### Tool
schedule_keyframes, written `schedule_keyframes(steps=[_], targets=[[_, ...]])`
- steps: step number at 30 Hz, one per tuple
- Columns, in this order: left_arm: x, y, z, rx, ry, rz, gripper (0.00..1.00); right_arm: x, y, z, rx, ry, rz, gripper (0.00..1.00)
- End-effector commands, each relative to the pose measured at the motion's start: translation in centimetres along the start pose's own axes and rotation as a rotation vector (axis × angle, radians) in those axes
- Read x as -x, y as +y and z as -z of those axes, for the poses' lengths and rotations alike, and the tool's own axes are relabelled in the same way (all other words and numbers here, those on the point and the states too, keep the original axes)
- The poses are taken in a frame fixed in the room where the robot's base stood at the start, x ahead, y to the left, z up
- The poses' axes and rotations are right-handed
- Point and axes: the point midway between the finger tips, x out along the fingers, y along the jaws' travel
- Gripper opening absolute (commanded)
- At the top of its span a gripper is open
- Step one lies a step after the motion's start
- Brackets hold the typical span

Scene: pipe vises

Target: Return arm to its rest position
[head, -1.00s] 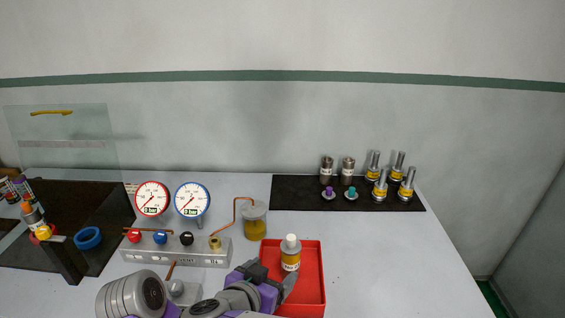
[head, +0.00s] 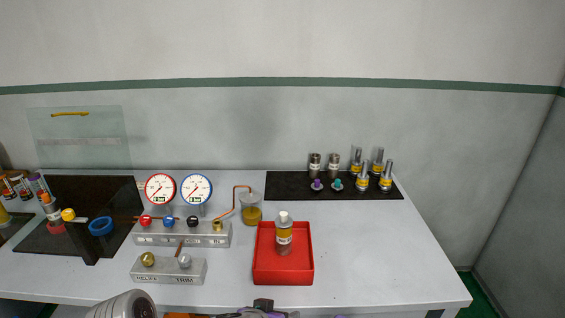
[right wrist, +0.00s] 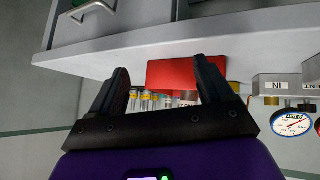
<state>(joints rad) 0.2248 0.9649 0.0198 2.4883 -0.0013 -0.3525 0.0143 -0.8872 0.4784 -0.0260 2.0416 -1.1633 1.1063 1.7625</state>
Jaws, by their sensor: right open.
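My right gripper (right wrist: 160,68) is open in the right wrist view, with nothing between its dark fingers. The red tray (right wrist: 185,74) lies beyond it, apart from the fingers. In the head view only part of my arm shows at the bottom edge, below the front of the table; the fingertips are out of sight there. My left gripper is not in view.
A grey valve block (head: 180,238) with gauges (head: 160,188) stands left of the tray, behind a smaller block (head: 168,271). A black mat (head: 290,186) with several metal fittings lies at the back. The table's right side (head: 400,250) is clear.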

Motion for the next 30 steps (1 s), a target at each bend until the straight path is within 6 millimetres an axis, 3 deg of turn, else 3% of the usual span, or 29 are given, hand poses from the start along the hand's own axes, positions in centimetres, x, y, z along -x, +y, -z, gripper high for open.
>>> schedule_keyframes(steps=[5,9,12,15,22,30], targets=[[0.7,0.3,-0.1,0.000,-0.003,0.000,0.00,-5.2,0.9,-6.0,0.141,-0.274,0.036,0.80],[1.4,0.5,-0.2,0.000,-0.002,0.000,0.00,-9.0,2.1,-13.1,0.220,-0.569,0.155,0.80],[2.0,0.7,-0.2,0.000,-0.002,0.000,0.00,-10.6,2.8,-18.2,0.209,-0.754,0.298,0.80],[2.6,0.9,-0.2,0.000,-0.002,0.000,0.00,-11.7,3.3,-22.1,0.140,-0.861,0.442,0.80],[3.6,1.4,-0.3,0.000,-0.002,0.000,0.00,-14.2,5.6,-27.1,-0.085,-0.856,0.596,0.80],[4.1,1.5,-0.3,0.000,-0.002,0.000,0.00,-16.0,8.3,-29.3,-0.164,-0.779,0.558,0.80]])
